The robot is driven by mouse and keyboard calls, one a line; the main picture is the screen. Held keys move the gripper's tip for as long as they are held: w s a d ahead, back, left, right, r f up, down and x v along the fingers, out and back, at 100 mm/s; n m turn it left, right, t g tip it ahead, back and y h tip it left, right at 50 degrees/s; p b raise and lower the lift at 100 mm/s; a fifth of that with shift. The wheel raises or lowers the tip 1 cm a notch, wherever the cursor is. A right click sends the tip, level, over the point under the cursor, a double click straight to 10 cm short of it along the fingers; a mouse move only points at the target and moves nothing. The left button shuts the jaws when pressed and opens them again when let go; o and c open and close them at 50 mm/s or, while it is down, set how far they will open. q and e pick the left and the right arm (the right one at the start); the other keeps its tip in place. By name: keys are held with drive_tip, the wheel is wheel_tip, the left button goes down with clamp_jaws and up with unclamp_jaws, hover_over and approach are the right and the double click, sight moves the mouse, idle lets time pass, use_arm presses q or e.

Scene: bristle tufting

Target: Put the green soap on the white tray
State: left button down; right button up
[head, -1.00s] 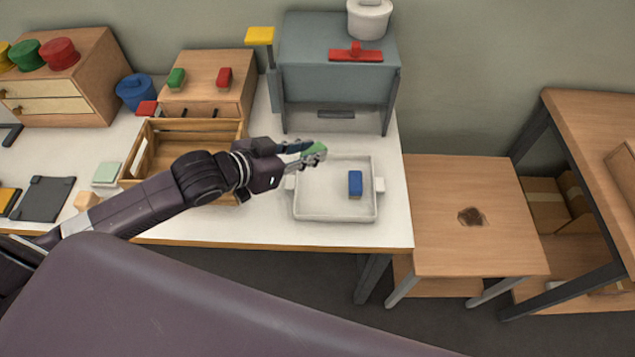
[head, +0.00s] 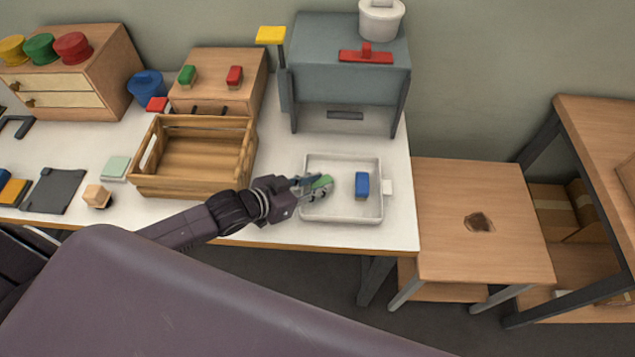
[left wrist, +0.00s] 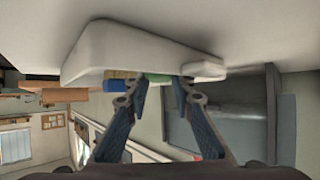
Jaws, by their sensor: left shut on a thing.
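The white tray (head: 345,208) lies near the right end of the white table, with a blue block (head: 362,185) on its right half. My left gripper (head: 314,187) is over the tray's left part, shut on the green soap (head: 322,181). In the left wrist view the green soap (left wrist: 158,77) shows between the fingertips, close to the tray (left wrist: 140,48), with the blue block (left wrist: 116,85) beside it. I cannot tell whether the soap touches the tray floor. The fingers hide part of the soap. My right gripper is not in view.
An empty wooden crate (head: 205,155) stands left of the tray. A grey stand (head: 345,75) with a white pot (head: 381,18) and a red-handled item (head: 366,56) is behind the tray. A lower wooden table (head: 480,195) stands to the right.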

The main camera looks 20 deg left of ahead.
use_arm(q)
drive_tip(key=shift+f, duration=0.2)
drive_tip(key=c, duration=1.9)
unclamp_jaws()
drive_tip(key=shift+c, duration=0.2)
drive_tip(key=shift+r, duration=0.25)
drive_tip(key=shift+s+a, duration=0.15)
drive_tip(key=shift+s, duration=0.1)
drive_tip(key=v, duration=1.1)
drive_tip(key=shift+s+a+r, duration=0.1)
drive_tip(key=shift+s+r, duration=0.05)
drive_tip(key=shift+r, duration=0.05)
